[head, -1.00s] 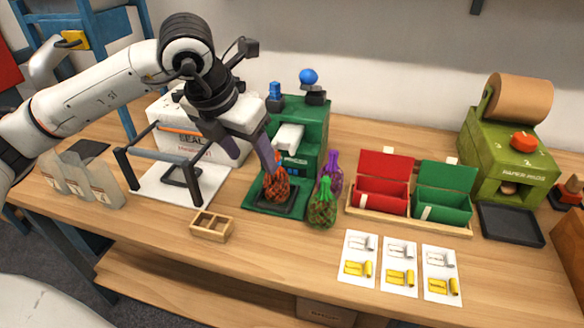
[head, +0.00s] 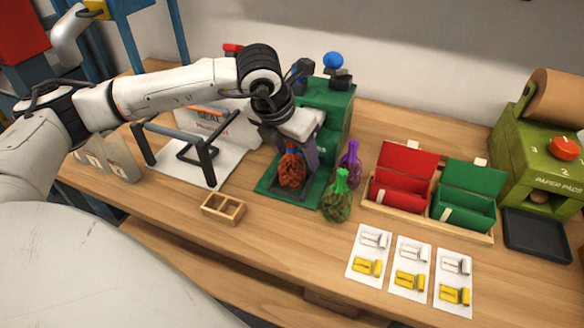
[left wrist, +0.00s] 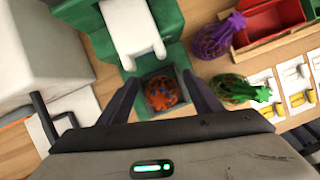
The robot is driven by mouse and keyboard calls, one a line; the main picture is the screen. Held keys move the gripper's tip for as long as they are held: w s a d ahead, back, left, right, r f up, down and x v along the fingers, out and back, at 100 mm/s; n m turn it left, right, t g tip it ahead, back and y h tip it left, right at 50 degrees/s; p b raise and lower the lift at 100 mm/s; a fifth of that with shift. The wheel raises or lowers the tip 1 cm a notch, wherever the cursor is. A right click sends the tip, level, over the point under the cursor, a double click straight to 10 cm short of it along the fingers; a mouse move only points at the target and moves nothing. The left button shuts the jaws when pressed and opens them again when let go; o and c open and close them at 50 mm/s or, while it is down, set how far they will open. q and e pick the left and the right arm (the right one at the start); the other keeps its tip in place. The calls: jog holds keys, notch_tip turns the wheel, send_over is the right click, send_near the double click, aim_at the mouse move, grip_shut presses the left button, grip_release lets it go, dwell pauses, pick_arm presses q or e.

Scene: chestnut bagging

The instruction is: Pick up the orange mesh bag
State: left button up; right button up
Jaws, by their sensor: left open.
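The orange mesh bag (head: 292,170) stands upright on the dark plate of the green press (head: 327,118), filled with brown chestnuts. In the left wrist view the bag (left wrist: 162,93) shows from above, with its gathered orange top, between the two fingers. My left gripper (head: 297,155) is open, with its fingers around the bag's sides and pointing down. In the left wrist view the fingers (left wrist: 163,100) stand apart, with gaps to the bag on both sides. My right gripper is not in view.
A green mesh bag (head: 337,200) and a purple mesh bag (head: 350,168) stand close to the right of the press plate. A small wooden divided tray (head: 223,208) lies at the front left. Red (head: 402,195) and green (head: 463,212) open boxes stand further right.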

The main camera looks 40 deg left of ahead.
pick_arm(q)
jog(key=shift+w+f, duration=0.15)
jog(key=shift+f, duration=0.2)
jog(key=shift+c, duration=0.6)
jog(key=c, duration=1)
jog(key=shift+r, duration=0.1)
